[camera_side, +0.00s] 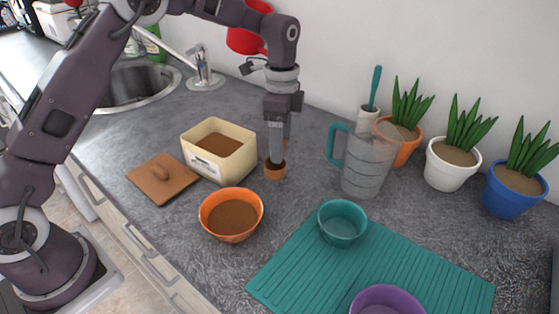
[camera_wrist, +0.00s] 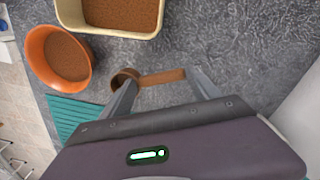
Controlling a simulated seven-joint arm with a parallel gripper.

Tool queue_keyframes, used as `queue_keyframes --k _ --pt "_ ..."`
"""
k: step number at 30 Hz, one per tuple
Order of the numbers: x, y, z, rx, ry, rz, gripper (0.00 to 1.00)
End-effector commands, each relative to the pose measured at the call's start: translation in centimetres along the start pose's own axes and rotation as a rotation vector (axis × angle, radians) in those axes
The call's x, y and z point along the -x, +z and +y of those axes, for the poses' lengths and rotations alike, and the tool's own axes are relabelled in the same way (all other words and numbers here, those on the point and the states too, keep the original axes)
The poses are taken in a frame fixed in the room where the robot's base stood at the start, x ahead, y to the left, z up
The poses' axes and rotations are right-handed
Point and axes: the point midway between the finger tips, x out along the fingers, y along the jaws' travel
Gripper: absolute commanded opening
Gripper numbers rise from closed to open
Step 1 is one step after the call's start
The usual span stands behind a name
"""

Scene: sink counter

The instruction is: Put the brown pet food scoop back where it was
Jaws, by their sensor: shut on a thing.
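The brown pet food scoop (camera_side: 275,172) is at the counter just right of the cream food box, with its round cup low down. In the wrist view the scoop (camera_wrist: 160,78) shows its cup at the left fingertip and its handle running across to the right fingertip. My gripper (camera_side: 276,158) points straight down and is shut on the scoop; it also shows in the wrist view (camera_wrist: 162,82). I cannot tell whether the scoop touches the counter. The cream box (camera_side: 236,164) is open and holds brown food. Its brown lid (camera_side: 178,185) lies on the counter to its left.
An orange bowl (camera_side: 231,236) of brown food stands in front of the box. A clear jug (camera_side: 371,185) with a teal handle stands right of my gripper. A teal bowl (camera_side: 342,236) stands on the teal mat (camera_side: 420,265). Potted plants line the back right.

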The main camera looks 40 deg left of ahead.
Motion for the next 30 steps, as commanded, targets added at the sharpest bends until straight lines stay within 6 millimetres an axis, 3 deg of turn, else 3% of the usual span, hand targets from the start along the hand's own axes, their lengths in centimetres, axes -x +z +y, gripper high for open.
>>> queue_keyframes --k 3,6,17,18,21,30 --pt "-2.5 0.0 0.0 0.001 0.003 -0.002 0.10" --pt "-3.7 0.0 -0.1 0.001 0.001 -0.001 0.10" --pt "-4.2 0.0 -0.1 0.001 -0.001 0.000 0.10" --pt "-4.1 0.0 -0.1 0.001 -0.001 0.000 0.77" --pt "-4.1 0.0 -0.1 0.002 -0.001 0.000 0.93" --pt "-3.9 0.0 -0.1 0.002 -0.001 0.001 0.93"
